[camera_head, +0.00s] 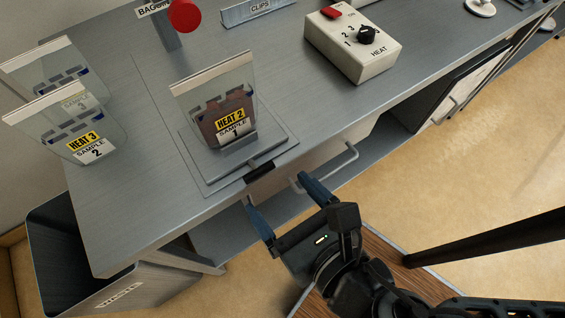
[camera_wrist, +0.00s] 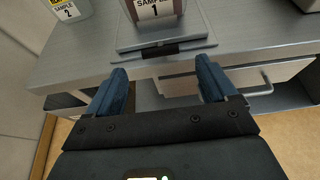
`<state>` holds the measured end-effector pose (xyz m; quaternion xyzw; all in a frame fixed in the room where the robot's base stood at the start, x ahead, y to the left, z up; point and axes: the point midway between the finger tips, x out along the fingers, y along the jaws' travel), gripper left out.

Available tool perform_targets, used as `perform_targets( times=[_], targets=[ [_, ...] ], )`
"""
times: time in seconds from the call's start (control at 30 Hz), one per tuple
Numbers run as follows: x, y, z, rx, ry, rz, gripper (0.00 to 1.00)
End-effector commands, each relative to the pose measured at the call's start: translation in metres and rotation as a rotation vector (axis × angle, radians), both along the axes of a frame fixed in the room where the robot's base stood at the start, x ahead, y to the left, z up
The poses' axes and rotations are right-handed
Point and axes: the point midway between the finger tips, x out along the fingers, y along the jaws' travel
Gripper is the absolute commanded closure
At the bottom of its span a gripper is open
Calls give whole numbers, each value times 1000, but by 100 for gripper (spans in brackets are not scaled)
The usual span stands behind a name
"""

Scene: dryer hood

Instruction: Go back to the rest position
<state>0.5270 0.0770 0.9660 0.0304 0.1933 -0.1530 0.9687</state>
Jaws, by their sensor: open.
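My gripper (camera_head: 283,200) is open and empty, its two blue fingers apart, in front of the bench's front edge. In the wrist view my gripper (camera_wrist: 165,85) points at the bench, with nothing between its fingers. A clear bag labelled HEAT 2, SAMPLE 1 (camera_head: 232,122) stands upright on a grey plate (camera_head: 205,172) that has a dark handle (camera_head: 260,171) at its front. The handle also shows in the wrist view (camera_wrist: 160,50), just beyond my fingertips and apart from them.
The grey bench (camera_head: 130,190) carries a heat control box (camera_head: 352,45), a red knob (camera_head: 184,15), a CLIPS holder (camera_head: 258,10) and a HEAT 3, SAMPLE 2 bag (camera_head: 85,148) with another behind it. A drawer handle (camera_head: 335,170) juts out near my gripper. A bin (camera_head: 60,250) stands at left.

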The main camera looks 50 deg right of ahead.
Motion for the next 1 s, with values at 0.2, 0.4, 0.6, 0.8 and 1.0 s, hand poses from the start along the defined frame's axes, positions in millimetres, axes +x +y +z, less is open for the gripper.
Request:
perform_targets(
  times=[0.2, 0.4, 0.6, 0.8, 1.0],
  targets=[
    [0, 0, 0, 0, 0, 0, 15],
    [-1, 0, -3, 29, 1, -4, 15],
    [-15, -4, -25, 394, -5, -71, 15],
    [-41, -7, -40, 1045, -37, -268, 15],
    [-67, -20, -29, 1708, -122, -546, 15]
  ],
)
